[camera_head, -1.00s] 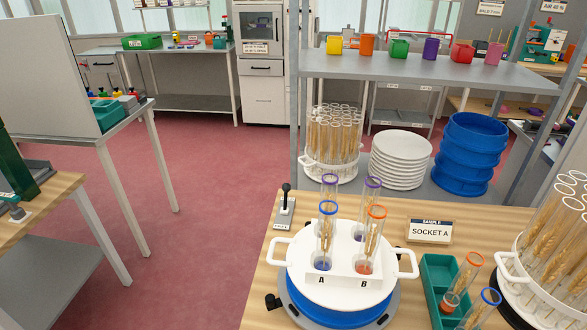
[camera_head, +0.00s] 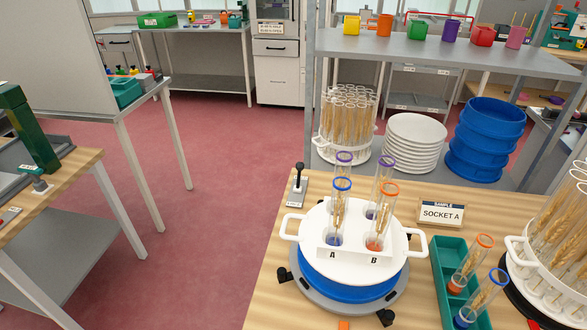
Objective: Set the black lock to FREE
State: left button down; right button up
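A black-knobbed lever (camera_head: 299,168) stands upright on a small grey plate (camera_head: 297,196) at the table's back left corner. The label on the plate is too small to read. A white two-handled round tray (camera_head: 312,235) sits on a blue round base (camera_head: 345,287) to the right of and nearer than the lever. Black clamp-like pieces (camera_head: 284,274) and (camera_head: 385,317) sit at the base's lower edge. I cannot tell which black part is the lock. The tray holds tubes with wheat ears in a rack marked A and B. Neither gripper is in view.
A "SOCKET A" sign (camera_head: 441,213) and a green tray (camera_head: 446,248) with two tubes are on the right. A tube carousel (camera_head: 516,246) is at the right edge. Behind are a shelf (camera_head: 420,45), white plates (camera_head: 414,143) and blue bowls (camera_head: 487,140).

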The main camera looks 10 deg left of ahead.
aim_at(300, 165)
jog(key=k, duration=0.55)
jog(key=z, duration=1.35)
jog(key=j+z, duration=0.25)
jog(key=j, duration=1.2)
jog(key=k+j, duration=0.15)
jog(key=j, duration=2.25)
jog(key=k, duration=0.05)
